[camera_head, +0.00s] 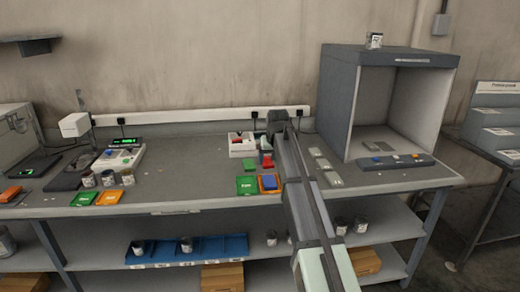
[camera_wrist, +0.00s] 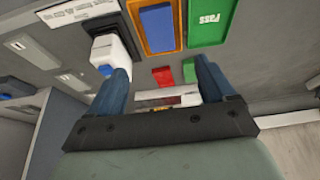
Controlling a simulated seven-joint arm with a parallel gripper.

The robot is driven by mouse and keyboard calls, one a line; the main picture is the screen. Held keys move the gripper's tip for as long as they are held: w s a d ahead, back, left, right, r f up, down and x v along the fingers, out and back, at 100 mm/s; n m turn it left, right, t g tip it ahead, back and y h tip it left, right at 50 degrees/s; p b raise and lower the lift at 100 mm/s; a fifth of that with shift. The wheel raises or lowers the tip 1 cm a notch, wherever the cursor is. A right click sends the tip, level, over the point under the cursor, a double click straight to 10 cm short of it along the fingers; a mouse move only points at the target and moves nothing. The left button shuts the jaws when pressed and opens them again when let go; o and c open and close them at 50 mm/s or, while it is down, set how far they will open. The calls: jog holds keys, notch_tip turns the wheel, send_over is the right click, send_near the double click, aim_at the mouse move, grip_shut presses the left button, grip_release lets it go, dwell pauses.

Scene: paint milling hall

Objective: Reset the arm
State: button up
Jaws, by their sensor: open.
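My gripper shows in the wrist view (camera_wrist: 163,78) with its two blue fingers wide apart and nothing held between them. In the head view my arm reaches over the bench (camera_head: 190,165) from the lower right, and its dark end (camera_head: 278,120) is near the back wall, beside a white divided box (camera_head: 240,146). The fingertips cannot be made out there. In the wrist view a white and blue object (camera_wrist: 107,52) is close to the left finger; I cannot tell whether they touch.
A green tray (camera_head: 246,186) and an orange tray with a blue piece (camera_head: 269,183) lie left of my arm. A grey booth (camera_head: 338,95) stands to the right. A scale (camera_head: 119,157), several cans (camera_head: 88,180) and more trays are at left.

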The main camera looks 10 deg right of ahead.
jog(key=s+f+g, duration=0.1)
jog(key=s+f, duration=0.8)
jog(key=f, duration=0.5)
jog(key=s+f+g, duration=0.2)
jog(key=s+f, duration=0.8)
jog(key=f, duration=0.3)
jog(key=s+f+g, duration=0.1)
jog(key=s+f, duration=0.8)
jog(key=f, duration=0.5)
jog(key=s+f+g, duration=0.2)
jog(key=s+f, duration=0.4)
jog(key=s, duration=0.6)
jog(key=s+f+g, duration=0.3)
jog(key=s+f, duration=0.4)
jog(key=s, duration=0.5)
jog(key=s+f+g, duration=0.2)
jog(key=s+f, duration=0.5)
jog(key=s, duration=0.5)
jog(key=shift+s, duration=0.25)
